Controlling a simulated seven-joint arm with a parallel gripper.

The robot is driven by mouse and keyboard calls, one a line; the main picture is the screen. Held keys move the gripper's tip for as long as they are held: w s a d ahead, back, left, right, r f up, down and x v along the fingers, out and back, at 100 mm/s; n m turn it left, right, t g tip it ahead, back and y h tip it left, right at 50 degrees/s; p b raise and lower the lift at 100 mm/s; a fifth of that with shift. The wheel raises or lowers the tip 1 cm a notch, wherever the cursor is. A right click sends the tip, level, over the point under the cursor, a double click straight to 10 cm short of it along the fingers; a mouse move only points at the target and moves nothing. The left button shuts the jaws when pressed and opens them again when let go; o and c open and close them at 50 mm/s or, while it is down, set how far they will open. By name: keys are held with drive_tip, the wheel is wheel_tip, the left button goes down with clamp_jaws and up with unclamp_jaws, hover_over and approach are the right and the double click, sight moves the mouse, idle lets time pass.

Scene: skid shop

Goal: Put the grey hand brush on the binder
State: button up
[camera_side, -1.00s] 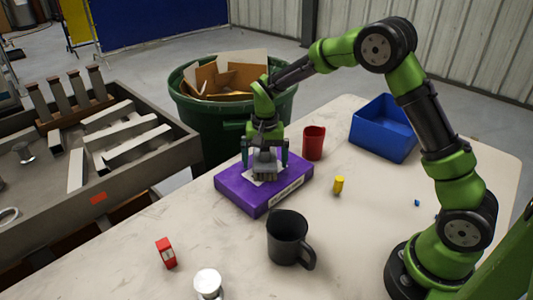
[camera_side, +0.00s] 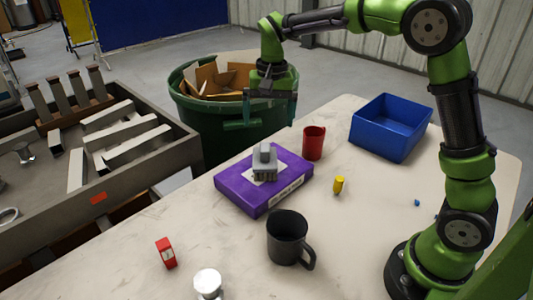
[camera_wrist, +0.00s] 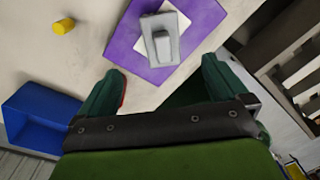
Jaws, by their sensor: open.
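The grey hand brush (camera_side: 264,163) rests on top of the purple binder (camera_side: 237,190), over its pale label. In the wrist view the brush (camera_wrist: 162,40) also lies on the binder (camera_wrist: 122,40), within its edges. My gripper (camera_side: 268,115) is raised above and behind the binder, in front of the green bin. It is open and empty, apart from the brush. In the wrist view its two fingers (camera_wrist: 160,90) are spread wide, with the brush beyond them.
A black mug (camera_side: 287,238) stands in front of the binder, and a red cup (camera_side: 313,143) behind it. A yellow piece (camera_side: 339,185) and a blue box (camera_side: 390,128) are to the right. A green bin (camera_side: 222,125) stands beyond the table edge. A red item (camera_side: 166,253) lies front left.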

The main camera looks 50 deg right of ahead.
drive_tip(key=s+a+r+n+t+y, duration=0.1)
drive_tip(key=s+r+t, duration=0.15)
drive_tip(key=s, duration=0.35)
drive_tip(key=s+a+r+n+t, duration=0.1)
drive_tip(key=s+r, duration=0.3)
drive_tip(key=s, duration=0.2)
drive_tip(key=s+a+f+n+t, duration=0.1)
drive_tip(key=s+f+n+t, duration=0.1)
drive_tip(key=s, duration=0.8)
drive_tip(key=shift+n+t+y, duration=0.3)
drive_tip(key=shift+t+y, duration=0.1)
drive_tip(key=shift+t, duration=0.15)
